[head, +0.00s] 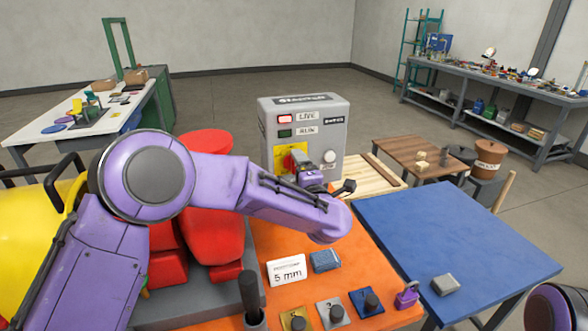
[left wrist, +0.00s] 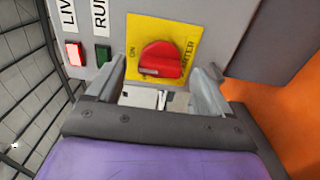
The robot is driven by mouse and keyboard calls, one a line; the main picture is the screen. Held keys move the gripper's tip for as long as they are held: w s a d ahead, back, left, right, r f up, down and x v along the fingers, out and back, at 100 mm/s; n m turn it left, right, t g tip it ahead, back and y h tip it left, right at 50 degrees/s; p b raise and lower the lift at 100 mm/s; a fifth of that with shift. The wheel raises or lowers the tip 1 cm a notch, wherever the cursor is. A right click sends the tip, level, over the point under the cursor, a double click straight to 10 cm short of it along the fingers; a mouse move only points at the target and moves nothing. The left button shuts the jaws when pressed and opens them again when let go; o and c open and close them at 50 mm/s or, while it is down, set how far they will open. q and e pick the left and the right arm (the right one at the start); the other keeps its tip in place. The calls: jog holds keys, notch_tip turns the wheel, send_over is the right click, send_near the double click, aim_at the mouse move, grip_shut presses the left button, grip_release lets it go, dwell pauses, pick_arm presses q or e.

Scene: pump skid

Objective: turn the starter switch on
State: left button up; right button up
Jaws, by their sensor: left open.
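The grey starter box (head: 335,123) stands at the back of the orange bench. On its front, a red rotary switch knob (head: 289,162) sits on a yellow plate, partly hidden by my arm in the head view. The knob (left wrist: 162,58) shows clearly in the left wrist view, with "ON" lettered at its left. My left gripper (head: 316,183) is in front of the box. Its open fingers (left wrist: 160,88) lie to either side of the knob's lower part in the wrist view, apart from it. Whether their tips reach the knob's depth is unclear. My right gripper is out of view.
The LIVE lamp (head: 285,119) is lit red; the RUN lamp (head: 285,133) is dark green. A white button (head: 329,156) is right of the switch. A "5 mm" card (head: 287,270), blue block (head: 325,260) and purple padlock (head: 407,296) are on the bench. A blue table (head: 450,235) is at right.

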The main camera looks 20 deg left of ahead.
pick_arm(q)
jog(key=b+v, duration=0.1)
jog(key=v, duration=0.6)
jog(key=shift+s+d+b, duration=0.25)
jog(key=shift+b, duration=0.15)
